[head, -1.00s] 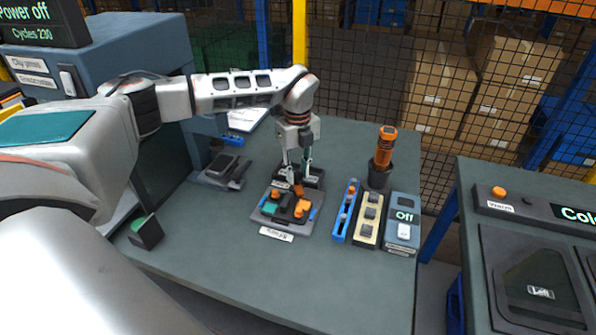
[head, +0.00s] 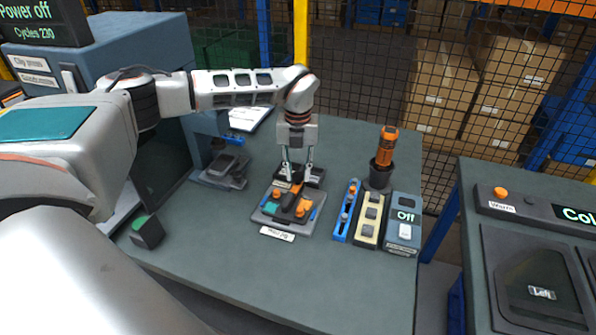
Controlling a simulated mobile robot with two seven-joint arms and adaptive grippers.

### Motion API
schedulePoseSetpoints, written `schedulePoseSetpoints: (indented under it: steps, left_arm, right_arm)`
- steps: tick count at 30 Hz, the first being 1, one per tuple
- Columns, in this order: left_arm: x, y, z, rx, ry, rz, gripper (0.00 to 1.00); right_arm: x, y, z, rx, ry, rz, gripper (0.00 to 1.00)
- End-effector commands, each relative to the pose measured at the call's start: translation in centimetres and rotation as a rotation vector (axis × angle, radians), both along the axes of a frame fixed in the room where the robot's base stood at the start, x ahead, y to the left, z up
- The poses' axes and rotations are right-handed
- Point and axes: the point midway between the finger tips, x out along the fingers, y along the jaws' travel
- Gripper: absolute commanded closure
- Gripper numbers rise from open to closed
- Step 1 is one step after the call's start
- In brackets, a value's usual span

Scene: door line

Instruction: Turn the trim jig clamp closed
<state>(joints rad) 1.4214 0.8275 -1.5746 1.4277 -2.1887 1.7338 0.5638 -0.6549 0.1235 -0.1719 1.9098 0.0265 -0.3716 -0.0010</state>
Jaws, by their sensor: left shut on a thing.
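The trim jig (head: 262,217) is a dark plate with orange pieces, a teal block and blue side strips, lying on the grey bench with a white label at its front. The clamp's dark lever (head: 291,199) lies across the jig's upper part, slanting toward the front left. My left gripper (head: 296,185) points down from above at the rear of the jig, its two fingers shut on the lever's raised end. The fingers partly hide the grip and the dark block behind. My right gripper is not in view.
Right of the jig stand a blue rail (head: 346,212), a beige button strip (head: 368,222), a grey switch box (head: 404,225) reading Off and an orange-handled tool in a dark cup (head: 379,175). A dark device (head: 225,170) sits left.

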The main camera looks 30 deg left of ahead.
Motion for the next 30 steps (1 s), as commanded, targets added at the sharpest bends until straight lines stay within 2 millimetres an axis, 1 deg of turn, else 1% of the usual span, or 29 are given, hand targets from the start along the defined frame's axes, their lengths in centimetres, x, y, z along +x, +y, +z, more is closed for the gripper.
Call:
schedulePoseSetpoints:
  steps: [13,14,15,23,26,30]
  left_arm:
    - [0.1,0.0,0.1,0.000,-0.004,-0.010,0.97]
    - [0.1,0.0,0.1,0.000,-0.004,-0.009,0.68]
    - [0.1,0.0,0.1,0.000,-0.004,-0.009,0.59]
    - [0.0,0.0,0.1,0.000,-0.002,-0.008,0.59]
    - [0.0,0.0,0.2,0.000,-0.002,-0.008,0.59]
    - [0.1,0.0,1.3,0.000,-0.004,-0.008,0.59]
  right_arm:
    - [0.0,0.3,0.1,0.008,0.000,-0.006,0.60]
    - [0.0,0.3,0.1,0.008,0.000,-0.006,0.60]
    - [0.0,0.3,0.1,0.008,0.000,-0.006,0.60]
    - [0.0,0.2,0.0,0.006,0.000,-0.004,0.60]
    - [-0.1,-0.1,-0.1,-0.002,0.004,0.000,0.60]
    - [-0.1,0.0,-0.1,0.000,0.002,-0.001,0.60]
